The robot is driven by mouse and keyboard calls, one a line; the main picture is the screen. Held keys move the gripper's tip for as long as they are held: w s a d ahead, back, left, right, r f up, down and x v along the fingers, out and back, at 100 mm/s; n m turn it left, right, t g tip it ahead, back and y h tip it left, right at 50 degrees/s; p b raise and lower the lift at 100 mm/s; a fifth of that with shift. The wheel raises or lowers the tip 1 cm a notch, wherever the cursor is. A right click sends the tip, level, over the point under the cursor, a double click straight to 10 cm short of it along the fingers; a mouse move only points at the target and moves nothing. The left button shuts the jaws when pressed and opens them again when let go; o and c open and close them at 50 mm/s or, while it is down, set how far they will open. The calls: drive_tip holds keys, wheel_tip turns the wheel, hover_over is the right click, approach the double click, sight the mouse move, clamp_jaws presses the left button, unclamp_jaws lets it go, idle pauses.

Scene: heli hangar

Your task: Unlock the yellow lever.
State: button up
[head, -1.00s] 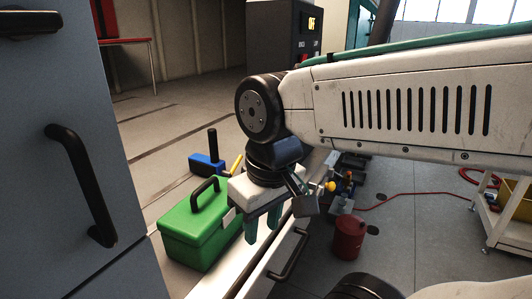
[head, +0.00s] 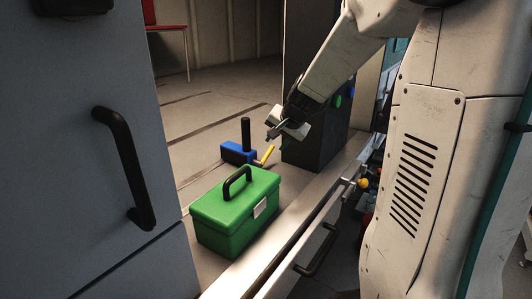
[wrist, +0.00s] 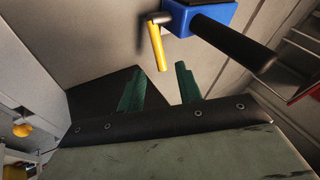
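The yellow lever (head: 267,155) is a short bar on the blue block (head: 237,152), which also carries a black upright handle (head: 246,133). In the wrist view the yellow lever (wrist: 157,46) hangs from the blue block (wrist: 211,14), with the long black handle (wrist: 235,42) to its right. My gripper (head: 272,130) is just above and to the right of the lever in the head view. In the wrist view its two green fingers (wrist: 158,88) are apart with nothing between them. The lever's end lies a little beyond the fingertips, and no contact shows.
A green toolbox (head: 236,211) stands in front of the blue block on the bench. A dark box (head: 315,130) stands close behind my gripper. A grey cabinet with a black handle (head: 126,165) is at left. A drawer handle (head: 317,251) sticks out at the bench front.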

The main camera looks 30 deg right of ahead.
sight(270, 151)
drive_tip(key=x, duration=0.7)
drive_tip(key=shift+w+d+f, duration=0.1)
drive_tip(key=shift+w+f, duration=0.1)
drive_tip(key=shift+f, duration=0.1)
clamp_jaws()
